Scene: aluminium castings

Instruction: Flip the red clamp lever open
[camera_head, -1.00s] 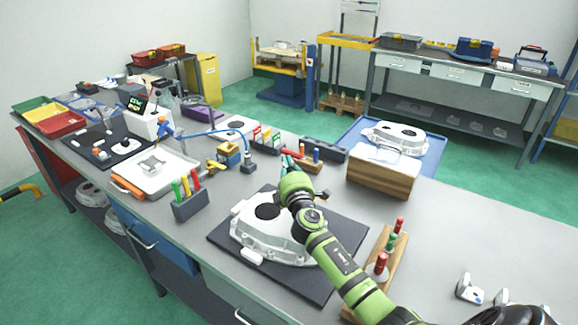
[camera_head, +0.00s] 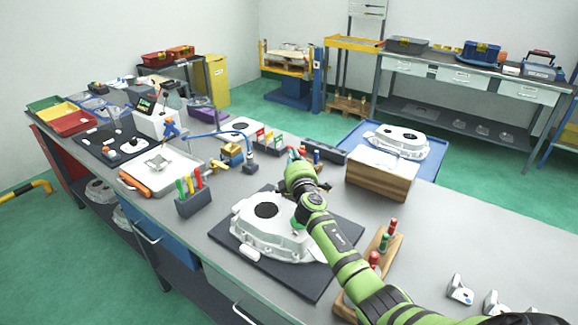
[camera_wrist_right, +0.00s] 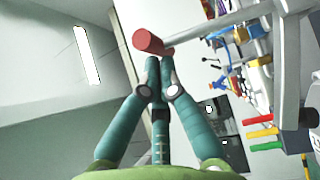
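The red clamp lever's cylindrical grip (camera_wrist_right: 148,40) shows in the right wrist view, on a pale rod running to the right. My right gripper (camera_wrist_right: 159,66) has teal fingers drawn together, with their tips just below the red grip. The fingers do not wrap around it, and I cannot tell whether they touch it. In the head view my right gripper (camera_head: 294,156) is above the back part of the bench, and its arm hides most of what is there. The lever is too small and covered to make out there. My left gripper is out of view.
A casting (camera_head: 283,238) lies on a dark mat (camera_head: 330,250) below my right arm. A wooden block (camera_head: 378,182) stands to the right, a screwdriver holder (camera_head: 194,205) to the left. A wooden rack (camera_head: 374,262) with red and green handles stands close by the forearm.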

